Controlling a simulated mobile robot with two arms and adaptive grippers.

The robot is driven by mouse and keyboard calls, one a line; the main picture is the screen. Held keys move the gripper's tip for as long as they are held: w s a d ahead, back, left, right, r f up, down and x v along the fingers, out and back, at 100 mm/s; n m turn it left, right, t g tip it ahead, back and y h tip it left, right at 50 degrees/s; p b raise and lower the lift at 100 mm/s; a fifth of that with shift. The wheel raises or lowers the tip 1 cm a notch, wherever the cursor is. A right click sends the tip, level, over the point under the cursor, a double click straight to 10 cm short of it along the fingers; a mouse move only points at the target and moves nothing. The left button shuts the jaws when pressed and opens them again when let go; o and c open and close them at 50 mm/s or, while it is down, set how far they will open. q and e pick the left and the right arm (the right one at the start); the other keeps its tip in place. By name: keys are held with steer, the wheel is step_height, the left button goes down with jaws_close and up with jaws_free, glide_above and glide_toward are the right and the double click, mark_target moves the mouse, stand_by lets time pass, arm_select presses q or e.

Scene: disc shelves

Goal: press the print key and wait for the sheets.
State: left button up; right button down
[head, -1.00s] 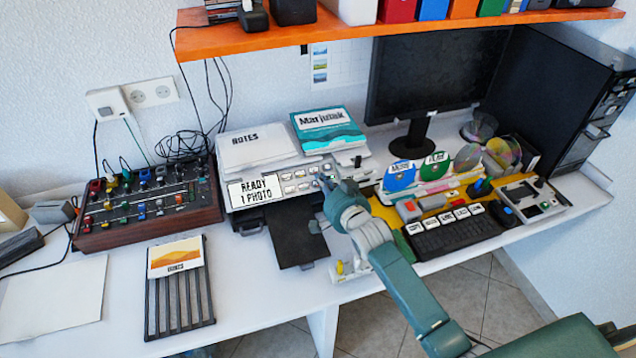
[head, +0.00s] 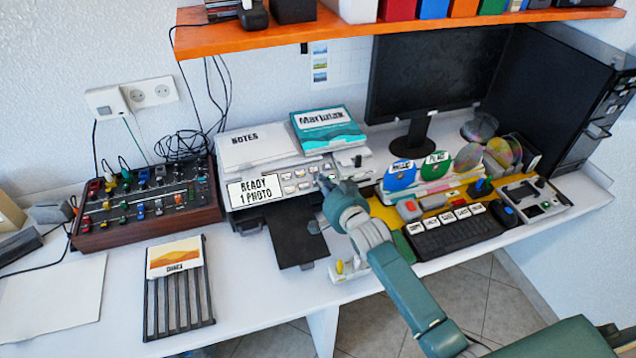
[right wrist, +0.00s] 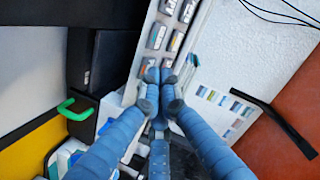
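The grey printer (head: 228,196) stands on the desk, its display (head: 255,189) reading "READY 1 PHOTO". Rows of small pale keys (head: 296,181) sit right of the display; the wrist view shows keys too (right wrist: 157,36). The black output tray (head: 284,228) sticks out at the front and looks bare. My right gripper (head: 326,183) is at the right end of the key panel. In the right wrist view its blue fingers (right wrist: 158,76) are drawn together at the tips, close to the keys, with nothing seen between them. Whether they touch a key is unclear. My left gripper is out of view.
Notes and a teal book (head: 328,130) lie on the printer. A mixer (head: 150,220) and a black rack (head: 180,310) with a picture card are to the left. A keyboard (head: 452,237), disc holders and a monitor (head: 435,75) are to the right. An orange shelf (head: 300,36) hangs above.

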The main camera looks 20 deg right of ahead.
steer(key=shift+w+f, duration=0.15)
steer(key=shift+f, duration=0.1)
stand_by(0.5)
steer(key=shift+s+r+p, duration=0.4)
steer(key=shift+r+p, duration=0.35)
steer(key=shift+p, duration=0.1)
